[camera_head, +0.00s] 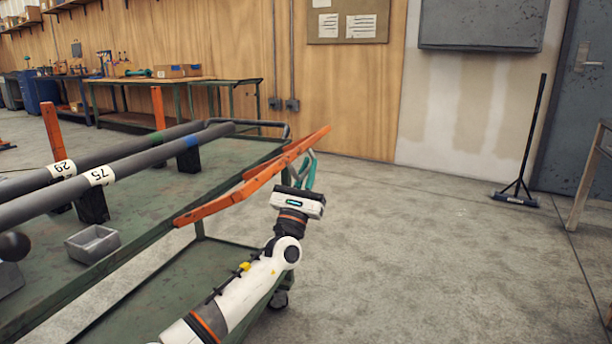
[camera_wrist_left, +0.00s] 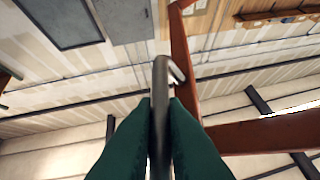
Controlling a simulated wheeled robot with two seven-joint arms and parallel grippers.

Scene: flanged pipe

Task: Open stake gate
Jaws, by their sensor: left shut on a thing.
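The stake gate (camera_head: 240,190) is an orange barred frame at the right end of a green cart (camera_head: 225,165), running diagonally from near left to far right. Orange bars of it also show in the left wrist view (camera_wrist_left: 250,137). My left gripper (camera_head: 311,160) is on the right side of the gate, its teal fingers close to the gate's far part. In the left wrist view, its fingers (camera_wrist_left: 160,105) are shut on a grey bent metal rod (camera_wrist_left: 160,75) beside an orange bar. Where the rod joins the gate is unclear. My right gripper is not in view.
Two grey pipes (camera_head: 130,168), labelled 75 and 29, lie on black supports on the cart. A small grey tray (camera_head: 92,243) sits on the cart top. Orange stakes (camera_head: 53,130) rise at the back left. The floor on the right (camera_head: 430,240) is clear; a broom (camera_head: 518,190) leans by the wall.

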